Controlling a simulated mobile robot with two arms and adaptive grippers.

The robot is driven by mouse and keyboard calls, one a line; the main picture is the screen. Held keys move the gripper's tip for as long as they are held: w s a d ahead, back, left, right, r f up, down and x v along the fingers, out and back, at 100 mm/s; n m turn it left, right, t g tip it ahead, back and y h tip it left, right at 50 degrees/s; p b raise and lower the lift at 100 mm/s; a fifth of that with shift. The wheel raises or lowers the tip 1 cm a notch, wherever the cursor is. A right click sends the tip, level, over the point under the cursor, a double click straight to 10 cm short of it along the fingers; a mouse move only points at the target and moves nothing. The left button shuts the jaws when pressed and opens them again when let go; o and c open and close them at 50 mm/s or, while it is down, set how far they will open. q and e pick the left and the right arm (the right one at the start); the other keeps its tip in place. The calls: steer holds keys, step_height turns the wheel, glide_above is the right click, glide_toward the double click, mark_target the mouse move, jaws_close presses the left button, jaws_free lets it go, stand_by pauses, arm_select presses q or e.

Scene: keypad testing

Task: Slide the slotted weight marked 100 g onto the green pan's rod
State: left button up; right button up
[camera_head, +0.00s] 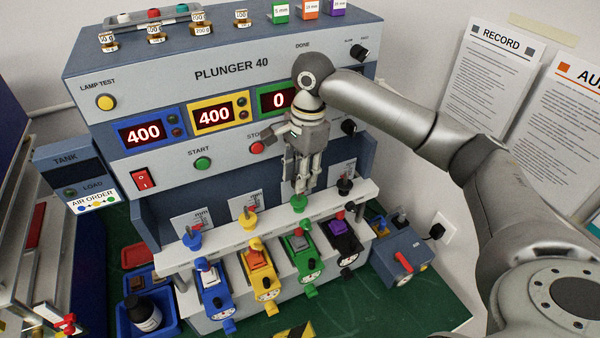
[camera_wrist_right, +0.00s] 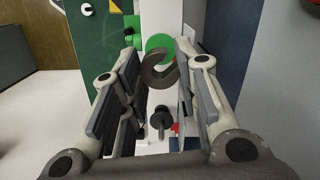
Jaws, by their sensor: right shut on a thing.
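My right gripper (camera_head: 302,186) points down in front of the machine, just above the green pan (camera_head: 298,203). In the wrist view, a dark brown slotted weight (camera_wrist_right: 158,77) lies between the fingertips, with its slot open to one side, and the gripper is shut on it. The green pan also shows beyond it in the wrist view (camera_wrist_right: 158,41). The weight's mark is not legible, and the fingers hide it in the head view. I cannot tell whether the weight is around the green rod or only above it. My left gripper is not in view.
Several brass weights (camera_head: 155,34) with labels stand on the machine's top at the left. The yellow pan (camera_head: 249,223) and black pan (camera_head: 345,186) flank the green pan closely. The blue pan (camera_head: 192,241) is further left. Coloured valves (camera_head: 257,262) sit below.

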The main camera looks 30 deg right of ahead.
steer(key=shift+f, duration=0.75)
stand_by(0.4)
steer(key=shift+r, duration=0.4)
steer(key=shift+s+f, duration=0.1)
steer(key=shift+f, duration=0.65)
stand_by(1.5)
steer(key=shift+f, duration=0.35)
steer(key=shift+f, duration=0.3)
steer(key=o, duration=1.1)
steer(key=shift+s+r, duration=0.1)
